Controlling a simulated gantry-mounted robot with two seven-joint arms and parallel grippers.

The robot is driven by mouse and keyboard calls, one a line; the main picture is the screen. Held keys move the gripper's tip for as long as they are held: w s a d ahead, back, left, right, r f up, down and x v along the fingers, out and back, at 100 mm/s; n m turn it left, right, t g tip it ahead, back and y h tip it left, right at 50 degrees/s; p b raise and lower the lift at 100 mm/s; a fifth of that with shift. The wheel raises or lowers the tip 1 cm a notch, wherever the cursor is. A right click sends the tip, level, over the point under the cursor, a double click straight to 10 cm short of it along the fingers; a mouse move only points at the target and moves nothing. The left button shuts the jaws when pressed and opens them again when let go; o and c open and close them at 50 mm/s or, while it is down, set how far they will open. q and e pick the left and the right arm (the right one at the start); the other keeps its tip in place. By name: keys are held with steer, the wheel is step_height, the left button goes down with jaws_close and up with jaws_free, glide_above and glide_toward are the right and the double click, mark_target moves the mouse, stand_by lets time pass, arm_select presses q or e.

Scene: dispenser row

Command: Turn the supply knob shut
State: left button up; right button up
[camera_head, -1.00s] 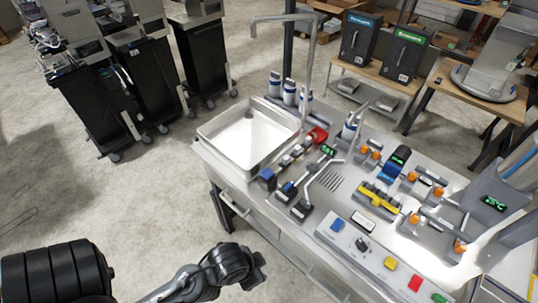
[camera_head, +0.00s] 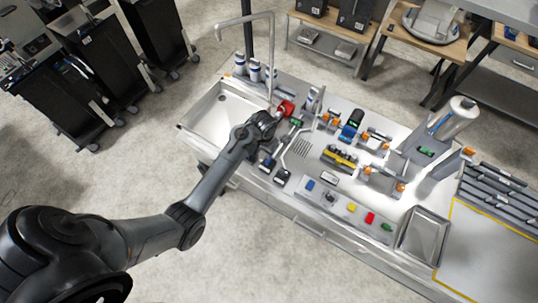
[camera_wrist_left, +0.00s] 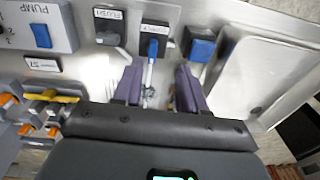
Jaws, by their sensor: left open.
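The supply knob, a blue handle (camera_wrist_left: 152,48) on a metal stem beneath a "SUPPLY" label, is near the top middle of the left wrist view. In the head view it shows as a small blue-topped fitting (camera_head: 267,163) beside my left forearm. My left gripper (camera_wrist_left: 158,88) is open, its two purple fingers pointing toward the fittings. The knob's stem runs into the gap between the fingers, closer to the left one; contact cannot be told. In the head view the gripper (camera_head: 279,119) is over the bench between sink and fittings, fingertips mostly hidden. My right gripper is not in view.
The flush fitting (camera_wrist_left: 109,38) is left of the supply knob, and a blue block (camera_wrist_left: 202,47) is right of it. The sink (camera_head: 205,104) lies left of my wrist. A red item (camera_head: 286,108) and a tall faucet (camera_head: 272,50) are close to the gripper.

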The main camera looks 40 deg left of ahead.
arm_select(q)
steer(key=shift+h, duration=0.3)
steer(key=w+f, duration=0.1)
steer(key=f, duration=0.2)
steer(key=w+f, duration=0.1)
steer(key=f, duration=0.3)
steer(key=w+f, duration=0.1)
steer(key=f, duration=0.2)
steer(key=shift+f+b, duration=0.25)
steer(key=shift+b, duration=0.1)
steer(key=shift+c, duration=0.4)
jaws_close()
